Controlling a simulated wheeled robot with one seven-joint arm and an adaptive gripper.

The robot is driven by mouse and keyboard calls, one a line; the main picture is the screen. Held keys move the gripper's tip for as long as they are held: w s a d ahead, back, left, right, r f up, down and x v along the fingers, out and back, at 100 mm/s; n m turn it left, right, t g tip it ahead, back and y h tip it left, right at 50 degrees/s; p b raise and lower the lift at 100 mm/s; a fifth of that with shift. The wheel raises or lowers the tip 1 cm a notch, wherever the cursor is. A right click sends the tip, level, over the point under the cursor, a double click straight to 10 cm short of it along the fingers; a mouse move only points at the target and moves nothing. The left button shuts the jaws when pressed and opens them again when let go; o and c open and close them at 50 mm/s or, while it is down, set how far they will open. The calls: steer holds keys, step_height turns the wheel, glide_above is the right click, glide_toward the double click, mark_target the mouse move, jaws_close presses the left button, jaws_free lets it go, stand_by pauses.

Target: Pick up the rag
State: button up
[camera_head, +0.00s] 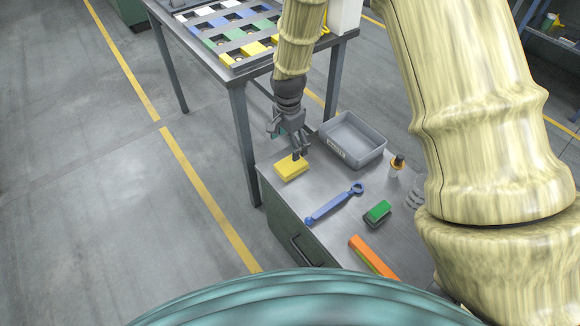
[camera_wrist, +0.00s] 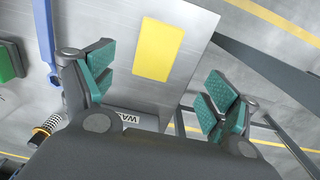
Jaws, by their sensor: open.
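The yellow folded rag (camera_head: 290,168) lies flat near the left edge of the metal cabinet top (camera_head: 330,228). My gripper (camera_head: 287,143) is just above and beside the rag, fingers pointing down. In the wrist view the rag (camera_wrist: 158,50) shows as a plain yellow rectangle beyond and between the green finger pads. My gripper (camera_wrist: 158,82) is open there, with nothing between the pads. I cannot tell from these views exactly how high the fingertips are above the rag.
A grey bin (camera_head: 366,158) stands behind right of the rag. A blue wrench (camera_head: 334,203), a green-topped block (camera_head: 378,211), an orange item (camera_head: 372,258) and a small bottle (camera_head: 397,164) lie or stand nearby. A tall table (camera_head: 240,88) with coloured parts is behind.

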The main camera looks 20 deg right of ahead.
mark_target(291, 164)
steer(key=f, duration=0.9)
steer(key=shift+s+d+f+b, duration=0.15)
steer(key=shift+d+f+b, duration=0.15)
steer(key=shift+d+b, duration=0.1)
steer(key=c, duration=1)
